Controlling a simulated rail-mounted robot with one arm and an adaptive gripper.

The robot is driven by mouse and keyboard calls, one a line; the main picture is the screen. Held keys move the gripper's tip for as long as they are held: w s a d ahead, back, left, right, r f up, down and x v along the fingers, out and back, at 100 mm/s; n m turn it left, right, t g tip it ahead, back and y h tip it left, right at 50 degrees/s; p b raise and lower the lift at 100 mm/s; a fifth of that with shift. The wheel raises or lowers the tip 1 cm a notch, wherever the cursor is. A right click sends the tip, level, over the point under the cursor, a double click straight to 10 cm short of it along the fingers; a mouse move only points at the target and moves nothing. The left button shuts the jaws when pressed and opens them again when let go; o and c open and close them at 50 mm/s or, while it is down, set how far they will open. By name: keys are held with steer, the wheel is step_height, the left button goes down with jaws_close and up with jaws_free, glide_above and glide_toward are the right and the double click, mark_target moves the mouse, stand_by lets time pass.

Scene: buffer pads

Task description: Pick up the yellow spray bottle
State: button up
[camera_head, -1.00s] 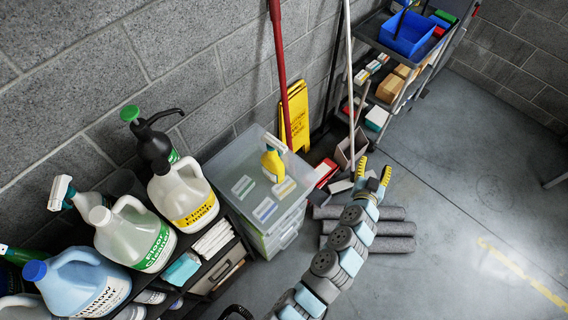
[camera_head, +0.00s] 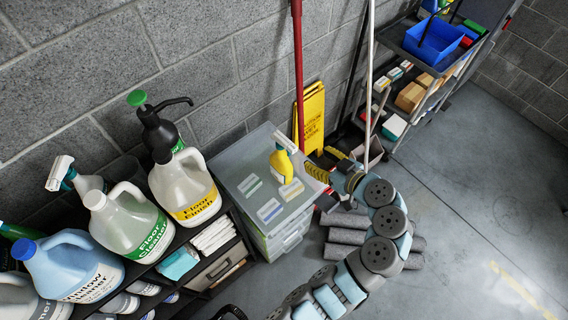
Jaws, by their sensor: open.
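The yellow spray bottle (camera_head: 280,166) stands upright on the lid of the clear plastic storage bin (camera_head: 236,153).
Small labelled boxes (camera_head: 270,210) lie on the bin. A red pole (camera_head: 298,75) and a yellow floor sign (camera_head: 312,117) stand behind. Large jugs (camera_head: 185,187) fill the shelf at left. Grey rolls (camera_head: 345,236) lie on the floor. The right floor is clear.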

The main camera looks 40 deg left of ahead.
steer(key=p, duration=0.3)
glide_toward(280, 138)
steer(key=x, duration=0.4)
steer(key=shift+w+a+f, duration=0.25)
steer(key=shift+f, duration=0.2)
steer(key=shift+p+x, duration=1.4)
steer(key=shift+x, duration=1.15)
steer(key=shift+w+a+f, duration=0.2)
steer(key=shift+a+f, duration=0.25)
jaws_close()
